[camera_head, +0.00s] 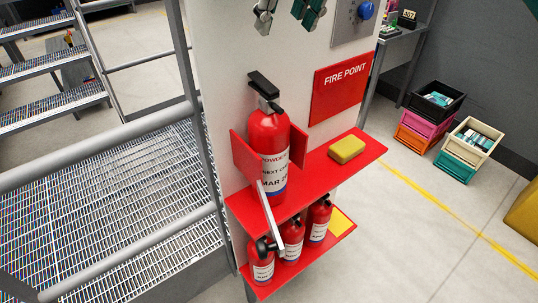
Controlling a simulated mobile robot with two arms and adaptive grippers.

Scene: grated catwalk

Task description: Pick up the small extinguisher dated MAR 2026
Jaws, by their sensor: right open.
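Three small red extinguishers stand on the lower red shelf: a left one (262,268), a middle one (291,230) and a right one (320,215). Their white labels are too small for me to read the dates surely. A larger red extinguisher (268,135) stands in a red bracket on the upper shelf; its label shows "NEXT" and "MAR 20", with the end hidden. My right gripper (286,22) shows only its fingers at the top edge, spread apart and empty, well above the extinguishers. My left gripper is not in view.
The upper shelf (370,148) carries a yellow sponge-like block (346,149) and overhangs the small extinguishers. A railing (120,133) and grated catwalk lie left. Stacked crates (425,128) stand right; floor between is clear.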

